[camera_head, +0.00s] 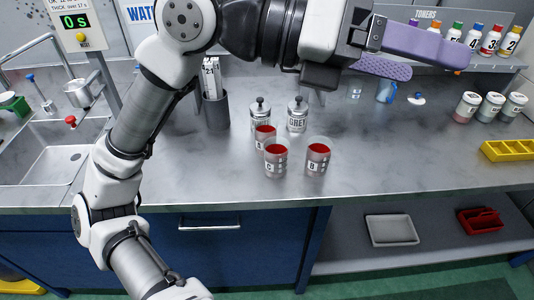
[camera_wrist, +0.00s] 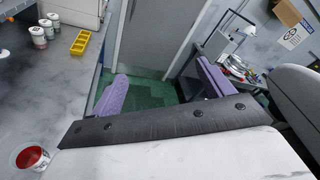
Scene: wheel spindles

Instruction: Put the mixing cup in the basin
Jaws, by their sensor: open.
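Three cups with red contents stand close together at the middle of the counter: one marked C (camera_head: 276,160), one marked B (camera_head: 317,160), and one behind them (camera_head: 264,138), its label partly hidden. Which of them is the mixing cup I cannot tell. One red-filled cup also shows in the wrist view at the lower left (camera_wrist: 32,158). The basin (camera_head: 55,165) is the steel sink at the counter's left end; my arm hides part of its right side. My gripper (camera_head: 437,65), with purple fingers, is open and empty, above the back right of the counter. Its fingers (camera_wrist: 162,70) are spread apart in the wrist view.
Two lidded canisters (camera_head: 297,117) stand behind the cups, beside a dark holder (camera_head: 216,110). Paint tins (camera_head: 490,107) and a yellow tray (camera_head: 508,150) are at the right. A metal pot (camera_head: 80,93) is near the sink. The counter right of the cups is clear.

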